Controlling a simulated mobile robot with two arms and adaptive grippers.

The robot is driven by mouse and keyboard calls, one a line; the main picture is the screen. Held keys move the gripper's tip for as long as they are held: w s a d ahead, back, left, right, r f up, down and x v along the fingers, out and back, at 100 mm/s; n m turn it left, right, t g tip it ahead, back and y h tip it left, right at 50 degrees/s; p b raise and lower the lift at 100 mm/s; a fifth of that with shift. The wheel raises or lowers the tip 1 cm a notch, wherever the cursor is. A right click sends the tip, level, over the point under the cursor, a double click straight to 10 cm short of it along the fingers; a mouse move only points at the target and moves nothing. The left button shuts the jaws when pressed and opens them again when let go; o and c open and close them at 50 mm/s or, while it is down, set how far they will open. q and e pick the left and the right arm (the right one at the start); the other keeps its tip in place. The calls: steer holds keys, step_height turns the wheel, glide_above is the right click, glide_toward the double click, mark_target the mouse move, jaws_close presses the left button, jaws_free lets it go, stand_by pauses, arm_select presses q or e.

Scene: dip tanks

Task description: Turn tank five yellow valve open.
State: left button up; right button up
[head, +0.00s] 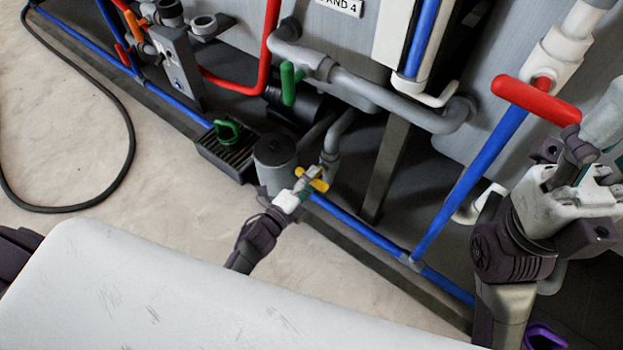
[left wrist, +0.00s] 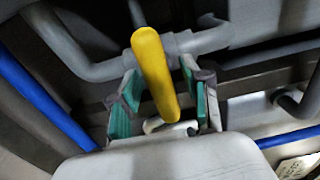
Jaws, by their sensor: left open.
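The yellow valve handle (head: 318,180) sits on grey pipework low down, near the middle of the head view. In the left wrist view the yellow handle (left wrist: 155,75) is a long bar that stands between my left gripper's fingers. My left gripper (head: 300,190) is right at the valve. In the left wrist view the left gripper (left wrist: 163,105) is open, with green pads on both sides of the handle and gaps beside it. My right gripper (head: 580,165) is at the right of the head view, in front of the red handle's pipe; its fingers are not clear.
A red handle (head: 537,100) on a blue pipe stands at the right. Green handles (head: 288,84) and (head: 228,131) are near the grey pipes. A grey canister (head: 274,160) stands just left of the valve. A black hose (head: 125,125) lies on the otherwise clear floor at left.

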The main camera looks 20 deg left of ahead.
arm_select(q)
steer(key=shift+c, duration=0.3)
jaws_close()
